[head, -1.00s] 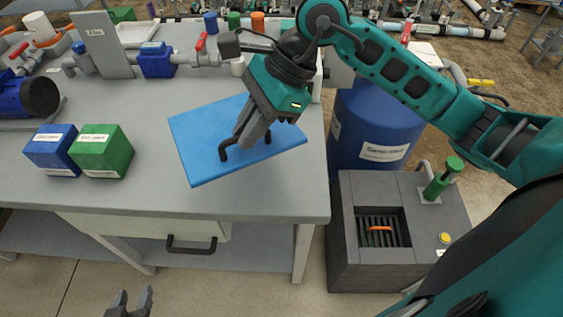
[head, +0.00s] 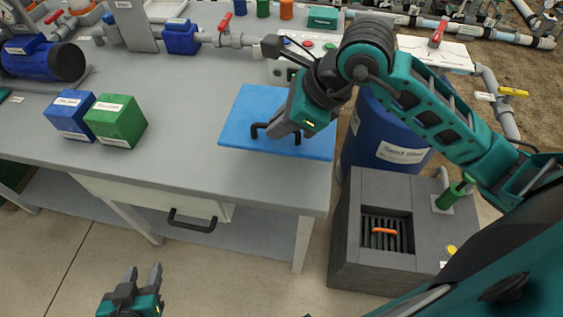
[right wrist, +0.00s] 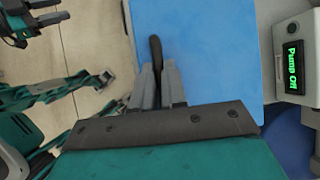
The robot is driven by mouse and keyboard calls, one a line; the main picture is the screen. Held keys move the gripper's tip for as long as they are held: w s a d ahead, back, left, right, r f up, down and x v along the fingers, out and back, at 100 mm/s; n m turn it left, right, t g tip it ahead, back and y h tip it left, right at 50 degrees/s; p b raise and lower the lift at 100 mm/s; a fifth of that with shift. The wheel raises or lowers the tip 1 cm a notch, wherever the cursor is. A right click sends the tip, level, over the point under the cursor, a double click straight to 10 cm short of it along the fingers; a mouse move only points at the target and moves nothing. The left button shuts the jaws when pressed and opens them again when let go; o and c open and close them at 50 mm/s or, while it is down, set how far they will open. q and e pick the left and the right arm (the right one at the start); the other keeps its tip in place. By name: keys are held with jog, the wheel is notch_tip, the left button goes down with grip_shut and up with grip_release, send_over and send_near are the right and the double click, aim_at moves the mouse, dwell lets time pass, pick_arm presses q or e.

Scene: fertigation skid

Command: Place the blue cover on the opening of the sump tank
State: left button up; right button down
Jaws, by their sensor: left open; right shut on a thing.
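The blue cover (head: 240,123) is a flat square plate with a dark handle (head: 259,129) on top. My right gripper (head: 281,131) is shut on the handle, over the right part of the workbench; I cannot tell whether the cover touches the bench. The right wrist view shows the fingers (right wrist: 158,85) closed around the dark handle, with the blue cover (right wrist: 215,45) beyond. The sump tank (head: 350,240) is a grey box on the floor right of the bench. Its square opening (head: 385,233) is uncovered, showing a grate and an orange object (head: 384,231). My left gripper (head: 143,276) is open and empty, low in front of the bench.
A blue barrel (head: 392,140) stands behind the tank. A green-handled fitting (head: 453,192) and a yellow button (head: 451,250) are on the tank's top, right of the opening. Blue (head: 72,115) and green (head: 116,121) boxes sit on the bench's left. The bench's right edge lies beside the tank.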

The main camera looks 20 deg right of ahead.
notch_tip(320, 180, down, 12)
jog(key=shift+f+b, duration=0.25)
jog(key=shift+b, duration=0.3)
jog(key=c, duration=1.2)
grip_release()
